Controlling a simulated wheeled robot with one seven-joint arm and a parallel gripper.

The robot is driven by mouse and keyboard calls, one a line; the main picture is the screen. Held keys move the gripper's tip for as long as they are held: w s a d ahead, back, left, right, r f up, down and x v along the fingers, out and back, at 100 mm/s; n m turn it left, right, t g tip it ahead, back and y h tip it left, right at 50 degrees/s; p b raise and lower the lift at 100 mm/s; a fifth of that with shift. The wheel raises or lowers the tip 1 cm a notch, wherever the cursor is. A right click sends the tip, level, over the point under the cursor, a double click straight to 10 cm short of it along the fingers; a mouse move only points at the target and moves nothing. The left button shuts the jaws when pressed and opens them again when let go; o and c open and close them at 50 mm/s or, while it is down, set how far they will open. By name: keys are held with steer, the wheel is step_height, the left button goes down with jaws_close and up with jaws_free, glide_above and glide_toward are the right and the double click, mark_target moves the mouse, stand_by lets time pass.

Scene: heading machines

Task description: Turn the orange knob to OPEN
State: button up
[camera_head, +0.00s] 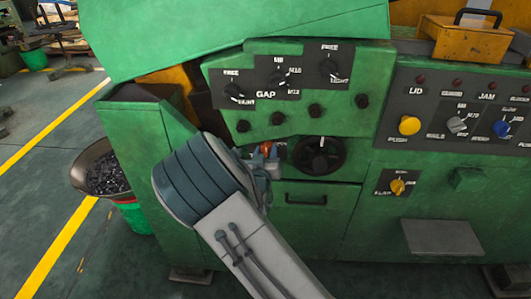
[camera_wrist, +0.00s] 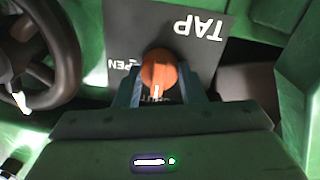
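The orange knob (camera_wrist: 159,70) sits on a dark plate marked TAP (camera_wrist: 205,35) in the wrist view. Its white pointer line points down in that picture, towards partly hidden lettering ending in "UT". The letters "PEN" show to the knob's left. My gripper (camera_wrist: 159,84) has one finger on each side of the knob, very close to it. I cannot tell whether the fingers touch it. In the head view the orange knob (camera_head: 266,148) shows small beyond my wrist, and my fingers are mostly hidden there.
A black handwheel (camera_head: 320,155) is right beside the knob; it also shows at left in the wrist view (camera_wrist: 65,60). The green machine carries black GAP dials (camera_head: 265,80) above and a yellow button (camera_head: 409,125) to the right. A bin of dark scraps (camera_head: 105,175) stands at left.

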steer(key=shift+f+m+b, duration=0.15)
steer(key=shift+m+b, duration=0.15)
steer(key=shift+b, duration=0.25)
steer(key=m+b, duration=0.2)
steer(key=b, duration=0.2)
steer(key=shift+f+m, duration=0.15)
steer(key=shift+m, duration=0.15)
steer(key=m+b, duration=0.6)
steer(key=b, duration=0.3)
steer(key=shift+d+g, duration=0.1)
steer(key=shift+g, duration=0.2)
steer(key=m+b, duration=0.5)
steer(key=b, duration=0.2)
steer(key=shift+y, duration=0.4)
steer(key=m+b, duration=0.2)
steer(key=b, duration=0.1)
steer(key=shift+r+m, duration=0.3)
steer(key=shift+b, duration=0.3)
steer(key=o, duration=1)
